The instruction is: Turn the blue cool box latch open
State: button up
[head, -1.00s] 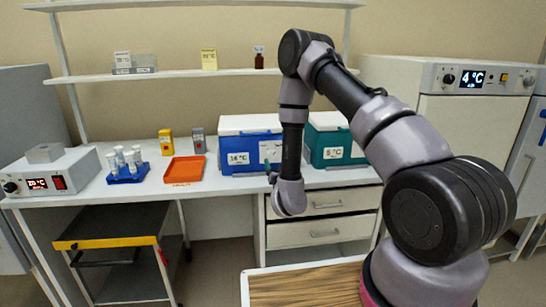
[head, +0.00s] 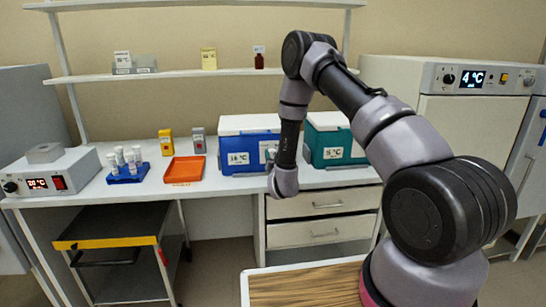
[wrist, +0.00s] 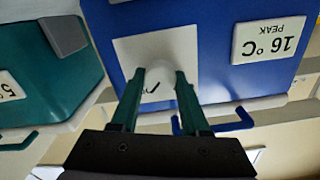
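The blue cool box (head: 240,154) stands on the bench with its white lid closed, and its front fills much of the wrist view (wrist: 222,55). On a white square plate (wrist: 127,52) on that front is a round pale latch knob (wrist: 159,80), with a dark slanted mark below it. My gripper (wrist: 160,82) has its two dark green fingers on either side of the knob. In the head view my wrist (head: 284,180) is in front of the box's right side, and the fingertips and latch are mostly hidden.
A teal cool box (head: 335,145) stands close on the right, with drawers (head: 317,203) below the bench. An orange tray (head: 184,169) and a blue tube rack (head: 127,174) lie to the left. A blue hook-like handle (wrist: 215,123) sits near the right finger.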

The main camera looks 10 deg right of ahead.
grip_shut()
jog(key=n, duration=0.7)
jog(key=shift+a+n, duration=0.1)
jog(key=shift+n, duration=0.2)
jog(key=n, duration=0.5)
jog(key=shift+n, duration=2.7)
